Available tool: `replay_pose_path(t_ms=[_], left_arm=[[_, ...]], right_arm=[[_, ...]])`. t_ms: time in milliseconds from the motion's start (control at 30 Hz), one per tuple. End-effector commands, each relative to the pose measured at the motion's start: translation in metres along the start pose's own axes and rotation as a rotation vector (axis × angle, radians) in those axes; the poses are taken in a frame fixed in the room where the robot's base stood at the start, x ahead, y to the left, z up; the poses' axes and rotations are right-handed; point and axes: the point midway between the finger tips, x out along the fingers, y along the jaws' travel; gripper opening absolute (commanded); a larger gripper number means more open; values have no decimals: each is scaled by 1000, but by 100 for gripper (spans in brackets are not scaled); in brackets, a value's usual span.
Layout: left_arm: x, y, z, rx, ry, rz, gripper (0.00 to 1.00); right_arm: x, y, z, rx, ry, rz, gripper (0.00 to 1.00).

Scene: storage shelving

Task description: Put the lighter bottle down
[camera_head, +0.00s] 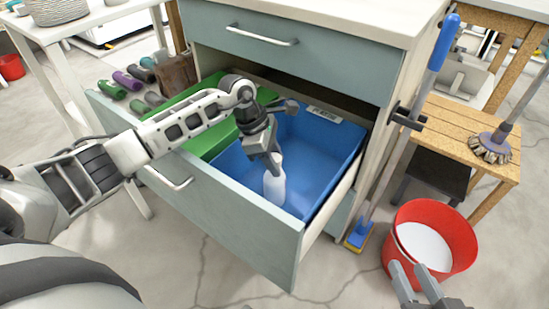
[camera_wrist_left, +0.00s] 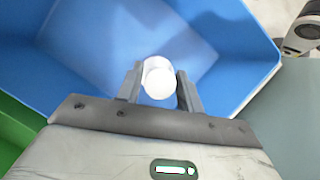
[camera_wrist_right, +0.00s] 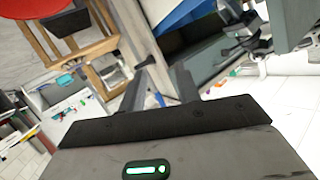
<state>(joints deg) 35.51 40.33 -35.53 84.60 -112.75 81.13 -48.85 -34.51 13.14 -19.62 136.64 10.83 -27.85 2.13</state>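A white bottle (camera_head: 274,186) stands roughly upright inside the blue bin (camera_head: 335,150), which sits in the pulled-out drawer (camera_head: 235,220). My left gripper (camera_head: 272,158) reaches down into the bin with its fingers at the bottle's top. In the left wrist view the round white top of the bottle (camera_wrist_left: 159,80) lies between the two fingers, which appear closed on it. Whether the bottle's base touches the bin floor is hard to tell. My right gripper (camera_head: 412,272) is empty, with its fingers apart, in front of the red bucket.
A green bin (camera_head: 212,138) lies beside the blue one, partly behind my left arm. The red bucket (camera_head: 462,222) stands on the floor at right. A blue-handled broom (camera_head: 400,150) leans by the cabinet. A wooden stand (camera_head: 460,125) holds a round brush (camera_head: 492,147).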

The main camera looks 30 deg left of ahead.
Motion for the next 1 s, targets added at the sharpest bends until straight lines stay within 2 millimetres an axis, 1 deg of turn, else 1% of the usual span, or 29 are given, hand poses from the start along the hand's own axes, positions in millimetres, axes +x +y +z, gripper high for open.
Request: replay_pose_path(t_ms=[300,433,567,600,800,900,1000], left_arm=[[-1,0,0,0,0,0,51],[-9,0,1,0,1,1,51],[-32,1,2,0,2,4,51],[-42,1,2,0,2,4,51],[-85,1,2,0,2,4,51],[-102,1,2,-1,2,3,51],[-114,0,2,-1,1,1,51]], right_arm=[[0,0,-1,-1,1,0,33],[-2,0,-5,-12,-1,4,33],[-3,-1,-6,-16,-19,7,33],[-3,0,-5,-18,-30,10,33],[-1,7,10,-18,-102,30,33],[1,11,11,-17,-116,41,33],[2,13,10,-13,-122,49,33]])
